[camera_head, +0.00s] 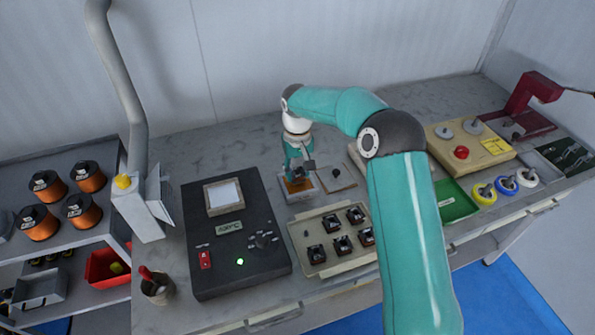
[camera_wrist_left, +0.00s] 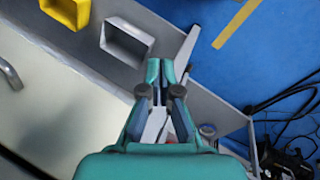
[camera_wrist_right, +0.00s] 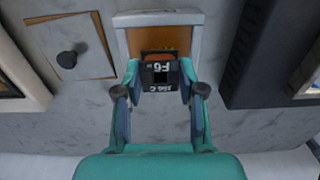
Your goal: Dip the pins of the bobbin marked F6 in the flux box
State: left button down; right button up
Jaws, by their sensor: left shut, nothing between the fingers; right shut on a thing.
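My right gripper (camera_head: 299,168) reaches down over the flux box (camera_head: 301,196), a pale box with an orange-brown inside. In the right wrist view my right gripper (camera_wrist_right: 160,90) is shut on a black bobbin (camera_wrist_right: 160,75) whose label reads F6.
A flat lid with a knob (camera_head: 337,180) lies right of the flux box. A black solder pot (camera_head: 240,260) stands left. A pale tray (camera_head: 322,268) with several black bobbins is in front. A green tray (camera_head: 455,203) lies right.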

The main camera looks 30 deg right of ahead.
jog(key=shift+r+p, duration=1.25)
jog(key=shift+r, duration=0.7)
